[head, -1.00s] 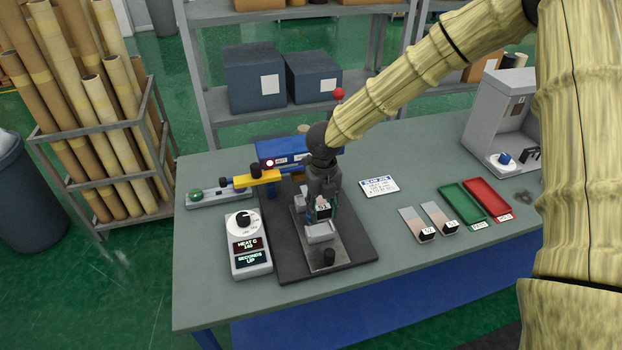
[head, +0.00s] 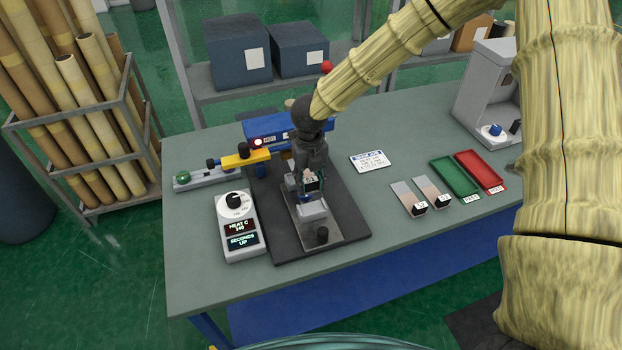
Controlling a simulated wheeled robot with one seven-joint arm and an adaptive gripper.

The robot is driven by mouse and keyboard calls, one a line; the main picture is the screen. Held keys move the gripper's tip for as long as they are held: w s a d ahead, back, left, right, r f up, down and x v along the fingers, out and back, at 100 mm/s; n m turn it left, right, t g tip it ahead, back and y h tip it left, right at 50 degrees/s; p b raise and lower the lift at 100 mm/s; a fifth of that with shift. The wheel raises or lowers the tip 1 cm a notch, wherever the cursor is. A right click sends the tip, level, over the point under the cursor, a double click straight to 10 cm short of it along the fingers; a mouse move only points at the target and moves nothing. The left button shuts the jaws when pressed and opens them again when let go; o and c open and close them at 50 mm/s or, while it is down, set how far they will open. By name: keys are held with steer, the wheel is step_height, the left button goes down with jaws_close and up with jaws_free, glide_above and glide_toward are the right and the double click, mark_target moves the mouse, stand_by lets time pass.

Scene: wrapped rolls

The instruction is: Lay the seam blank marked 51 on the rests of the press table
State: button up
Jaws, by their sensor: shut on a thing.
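My gripper (head: 308,186) points down over the press table (head: 318,228), a grey metal plate with a pale block on a dark base. It is shut on a small blank with a white tag (head: 311,180); the tag seems to read 51, though it is small. My gripper covers most of this blank and the rests, so I cannot tell whether the blank touches them. Two more blanks, a left one (head: 404,195) and a right one (head: 429,188), lie side by side on the bench with dark, tagged ends.
A control box (head: 241,228) with a dial and displays stands left of the press. A yellow-and-blue arm (head: 245,158) lies behind it. A notice card (head: 371,160), a green tray (head: 455,177) and a red tray (head: 480,170) lie to the right. The bench's front right is clear.

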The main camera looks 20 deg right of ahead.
mark_target(311, 190)
steer(key=shift+s+d+f+b, duration=0.1)
steer(key=shift+s+f+b, duration=0.3)
steer(key=shift+s+f, duration=0.3)
steer(key=shift+w+f+b, duration=0.15)
steer(key=shift+w+f, duration=0.05)
steer(key=shift+f, duration=0.35)
steer(key=shift+w+f+b, duration=0.15)
steer(key=shift+w+f, duration=0.05)
steer(key=shift+f, duration=0.3)
steer(key=shift+s, duration=0.25)
steer(key=shift+w, duration=0.15)
steer(key=shift+p, duration=0.45)
steer(key=shift+f, duration=0.15)
steer(key=shift+f+b, duration=0.7)
steer(key=shift+f, duration=0.55)
